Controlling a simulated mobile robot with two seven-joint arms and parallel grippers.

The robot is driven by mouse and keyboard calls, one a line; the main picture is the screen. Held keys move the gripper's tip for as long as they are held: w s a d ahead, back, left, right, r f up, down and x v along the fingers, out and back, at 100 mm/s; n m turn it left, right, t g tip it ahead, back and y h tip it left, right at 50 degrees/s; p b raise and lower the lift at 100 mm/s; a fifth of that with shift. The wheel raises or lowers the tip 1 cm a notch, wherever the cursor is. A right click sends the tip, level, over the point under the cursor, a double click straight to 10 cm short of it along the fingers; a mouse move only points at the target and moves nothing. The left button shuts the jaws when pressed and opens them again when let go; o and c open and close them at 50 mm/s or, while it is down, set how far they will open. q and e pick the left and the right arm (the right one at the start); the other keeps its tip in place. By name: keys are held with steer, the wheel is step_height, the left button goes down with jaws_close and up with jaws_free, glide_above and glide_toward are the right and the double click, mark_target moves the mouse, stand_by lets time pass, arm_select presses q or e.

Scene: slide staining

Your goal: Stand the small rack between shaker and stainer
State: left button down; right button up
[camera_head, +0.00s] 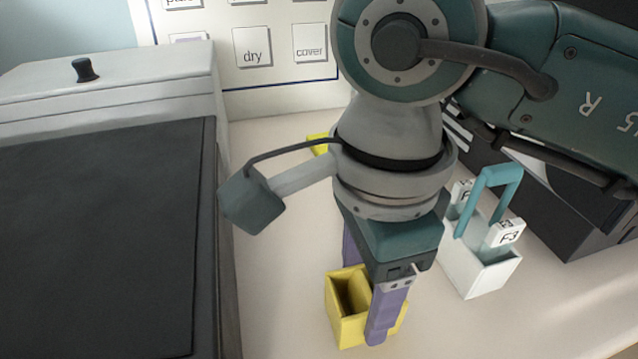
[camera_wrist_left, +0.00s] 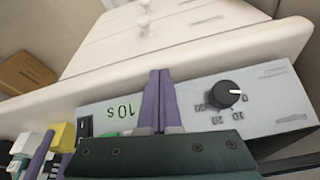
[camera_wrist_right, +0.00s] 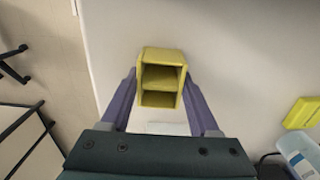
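The small rack (camera_head: 336,318) is a yellow open-topped block, seen in the head view at lower centre. In the right wrist view the small rack (camera_wrist_right: 160,55) shows two compartments. My right gripper (camera_wrist_right: 160,73) has its purple fingers against two opposite sides of it. The rack is upright, at or close above the table; its underside is hidden. My left gripper (camera_wrist_left: 160,72) is shut and empty, in front of a grey panel (camera_wrist_left: 190,118) with a black knob and a "10s" label. Which machine is shaker and which stainer is not marked.
A grey machine with a dark top (camera_head: 95,240) fills the left. A white carrier with a teal handle (camera_head: 478,272) holds labelled slides right of my right gripper, beside a black machine (camera_head: 548,200). Another yellow item (camera_head: 318,144) lies behind. Pale table is free around the small rack.

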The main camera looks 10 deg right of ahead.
mark_target(366, 288)
steer(key=o, duration=0.5)
step_height(366, 288, up, 12)
steer(key=shift+r+p, duration=0.2)
steer(key=shift+p, duration=0.25)
